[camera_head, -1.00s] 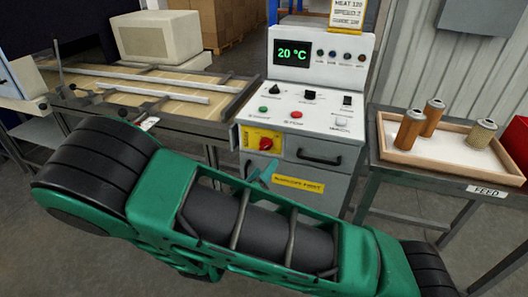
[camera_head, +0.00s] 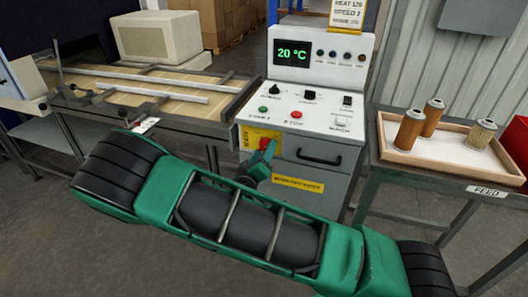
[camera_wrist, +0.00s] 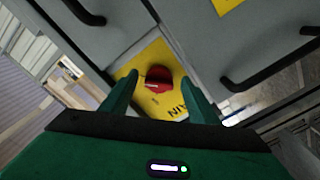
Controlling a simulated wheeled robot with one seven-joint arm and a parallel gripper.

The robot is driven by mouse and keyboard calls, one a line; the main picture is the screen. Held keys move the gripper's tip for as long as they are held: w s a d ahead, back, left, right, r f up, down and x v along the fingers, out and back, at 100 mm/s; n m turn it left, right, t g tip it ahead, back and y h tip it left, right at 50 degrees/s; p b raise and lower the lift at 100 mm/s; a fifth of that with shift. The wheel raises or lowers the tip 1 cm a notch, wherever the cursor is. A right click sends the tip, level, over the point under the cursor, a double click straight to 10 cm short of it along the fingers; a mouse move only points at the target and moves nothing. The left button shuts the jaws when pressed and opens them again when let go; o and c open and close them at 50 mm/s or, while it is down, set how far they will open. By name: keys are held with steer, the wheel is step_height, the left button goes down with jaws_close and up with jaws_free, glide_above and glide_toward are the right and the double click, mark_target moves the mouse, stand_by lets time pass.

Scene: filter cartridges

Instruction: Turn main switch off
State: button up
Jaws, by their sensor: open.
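The main switch is a red rotary knob on a yellow plate (camera_head: 248,138) on the front of the grey control cabinet (camera_head: 330,183). In the head view my gripper (camera_head: 266,152) is in front of the knob and covers part of it. In the wrist view the red knob (camera_wrist: 158,78) shows between my gripper's (camera_wrist: 158,92) two green fingers. The fingers are apart, one on each side of the knob, with gaps, and I cannot tell how far their tips are from the panel. Lettering on the plate is partly hidden by the right finger.
The cabinet's display (camera_head: 293,52) reads 20 °C. Green and red buttons and small switches are on the sloped panel above. A black drawer handle (camera_head: 319,158) sticks out right of the knob. A tray (camera_head: 400,157) with three filter cartridges stands on the right table.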

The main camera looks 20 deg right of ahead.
steer(key=shift+w+d, duration=0.2)
steer(key=shift+w, duration=0.05)
